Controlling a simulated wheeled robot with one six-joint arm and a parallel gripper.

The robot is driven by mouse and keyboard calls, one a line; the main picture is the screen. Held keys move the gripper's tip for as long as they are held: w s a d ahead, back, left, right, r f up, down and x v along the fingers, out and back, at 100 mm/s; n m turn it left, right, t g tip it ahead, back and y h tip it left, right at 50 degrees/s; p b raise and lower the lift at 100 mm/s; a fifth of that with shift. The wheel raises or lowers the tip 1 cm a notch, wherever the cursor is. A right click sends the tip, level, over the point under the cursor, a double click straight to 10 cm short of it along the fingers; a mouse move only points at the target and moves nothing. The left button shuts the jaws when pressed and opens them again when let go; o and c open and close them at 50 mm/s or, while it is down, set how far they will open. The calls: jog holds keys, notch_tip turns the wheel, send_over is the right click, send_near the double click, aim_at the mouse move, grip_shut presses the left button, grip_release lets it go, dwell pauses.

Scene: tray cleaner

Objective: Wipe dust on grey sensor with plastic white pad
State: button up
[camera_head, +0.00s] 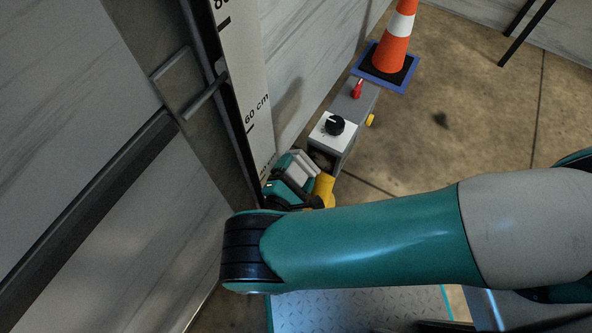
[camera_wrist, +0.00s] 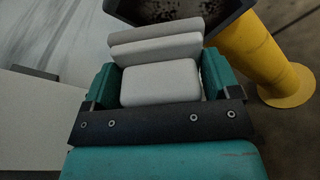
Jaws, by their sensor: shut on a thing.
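My gripper (camera_wrist: 158,88) is shut on the white pad (camera_wrist: 160,72), with one teal finger on each side of it. The pad looks like a pale block with a lighter bar across its far end. Just beyond the pad, at the top of the wrist view, is the dark grey sensor (camera_wrist: 143,10) with a speckled, dusty face. The pad's far edge overlaps the sensor's lower part in the picture; I cannot tell whether they touch. In the head view my gripper (camera_head: 290,180) and the pad (camera_head: 301,164) show beyond my arm, which hides part of the area.
A yellow post (camera_wrist: 268,62) stands right of the pad; it also shows in the head view (camera_head: 325,187). Beyond is a grey box with a black knob (camera_head: 334,125) and a red switch (camera_head: 358,88). A traffic cone (camera_head: 394,45) stands farther back. A marked wall scale (camera_head: 250,90) is close left.

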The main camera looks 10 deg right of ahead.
aim_at(309, 173)
jog(key=shift+x, duration=1)
jog(key=shift+s+d+r, duration=0.1)
jog(key=shift+r, duration=0.05)
jog(key=shift+s+d+r+p, duration=0.1)
jog(key=shift+s+d+p, duration=0.8)
jog(key=shift+d, duration=0.1)
jog(key=shift+s+d+p, duration=0.45)
jog(key=shift+s+d, duration=0.15)
jog(key=shift+d, duration=0.3)
jog(key=shift+s+d+p, duration=0.4)
jog(key=shift+s+d, duration=0.2)
jog(key=shift+d, duration=0.25)
jog(key=shift+f, duration=0.25)
